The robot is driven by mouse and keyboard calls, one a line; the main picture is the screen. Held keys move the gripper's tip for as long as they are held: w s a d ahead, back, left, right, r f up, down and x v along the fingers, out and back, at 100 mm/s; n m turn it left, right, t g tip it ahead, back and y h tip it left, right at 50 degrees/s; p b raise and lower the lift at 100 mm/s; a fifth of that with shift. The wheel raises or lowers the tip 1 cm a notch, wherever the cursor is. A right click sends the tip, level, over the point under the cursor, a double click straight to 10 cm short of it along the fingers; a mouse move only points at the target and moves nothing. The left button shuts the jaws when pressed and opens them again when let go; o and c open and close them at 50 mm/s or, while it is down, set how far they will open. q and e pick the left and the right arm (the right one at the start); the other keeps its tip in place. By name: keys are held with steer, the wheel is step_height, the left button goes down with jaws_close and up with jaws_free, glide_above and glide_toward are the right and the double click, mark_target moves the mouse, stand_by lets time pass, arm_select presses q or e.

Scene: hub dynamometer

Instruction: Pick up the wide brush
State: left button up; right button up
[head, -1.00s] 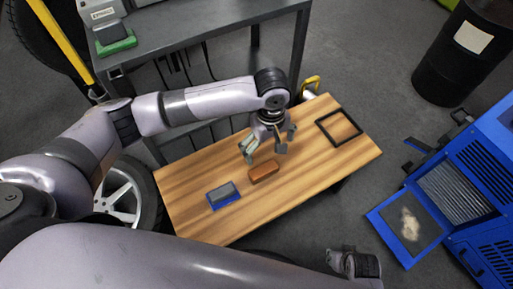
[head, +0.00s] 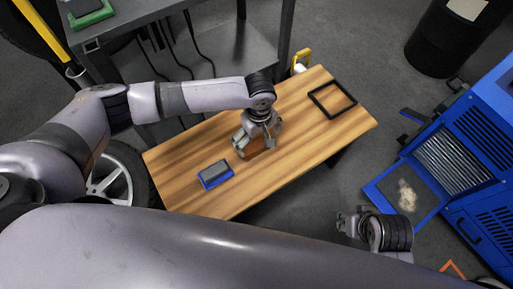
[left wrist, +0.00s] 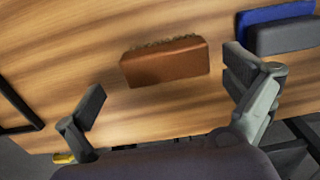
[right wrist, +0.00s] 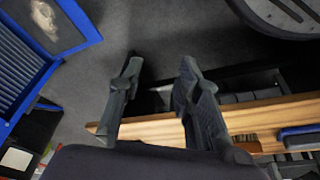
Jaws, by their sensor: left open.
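The wide brush (left wrist: 165,63) is a brown wooden block with bristles along one long side, lying on the wooden table (head: 305,125). In the left wrist view it lies between and beyond my spread fingers. My left gripper (head: 252,146) is open above the brush and hides most of it in the head view. No contact shows. The brush also shows at the table edge in the right wrist view (right wrist: 247,146). My right gripper (right wrist: 158,70) is open and empty, off the table's near right side; it also shows in the head view (head: 352,225).
A blue-and-grey block (head: 216,174) lies left of the brush. A black square frame (head: 332,99) lies at the table's right end. A grey metal bench (head: 235,60) stands behind, a blue machine (head: 470,150) at right, and a black drum (head: 447,40) at far right.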

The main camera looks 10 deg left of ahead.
mark_target(257, 144)
arm_select(q)
steer(key=shift+f, duration=0.4)
steer(key=f, duration=0.1)
steer(key=f+b, duration=0.2)
steer(key=shift+s+a+f, duration=0.1)
steer(key=shift+a+f, duration=0.2)
steer(key=shift+f, duration=0.55)
arm_select(e)
steer(key=v, duration=0.4)
steer(key=shift+s+d+r, duration=0.1)
arm_select(q)
steer(key=shift+c, duration=0.2)
steer(key=c, duration=1.1)
